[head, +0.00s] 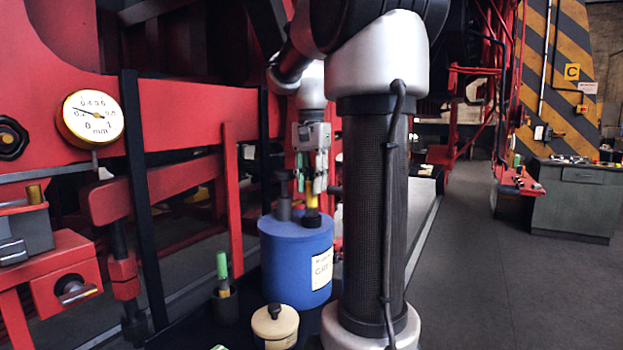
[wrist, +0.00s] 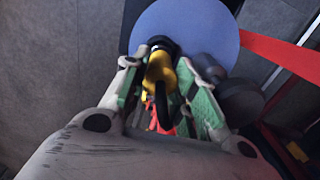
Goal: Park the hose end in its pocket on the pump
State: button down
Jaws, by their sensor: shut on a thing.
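The pump is a blue drum (head: 300,265) with a white label, standing in front of me; its round blue top (wrist: 185,22) shows in the wrist view. My gripper (head: 312,182) is over the drum, pointing down, shut on the yellow hose end (head: 313,200). In the wrist view, the hose end (wrist: 160,70) sits between the green-padded fingers of my gripper (wrist: 168,88). Its dark tip is at or just above a black round fitting (head: 312,219) on the drum top. I cannot tell whether the tip is inside it.
A dark post (head: 284,207) rises from the drum top left of the hose end. A cream lidded pot (head: 275,328) and a dark cup with a green-handled tool (head: 223,280) stand close by. Red framework with a dial gauge (head: 92,117) fills the left. Floor at right is clear.

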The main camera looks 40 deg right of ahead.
jog(key=shift+f, duration=1)
jog(key=c, duration=1.1)
grip_release()
jog(key=shift+o, duration=0.2)
notch_tip(320, 180, up, 12)
jog(key=s+a+f+n+t, duration=0.2)
jog(key=s+a+f+n, duration=0.4)
jog(key=f, duration=0.3)
jog(key=s+a+f+n+t, duration=0.2)
jog(key=s+a+f+n, duration=0.5)
jog(key=f, duration=0.3)
jog(key=shift+s+a+f+n, duration=0.15)
jog(key=shift+s+a+n, duration=0.1)
jog(key=shift+a+n, duration=0.3)
jog(key=shift+d, duration=0.1)
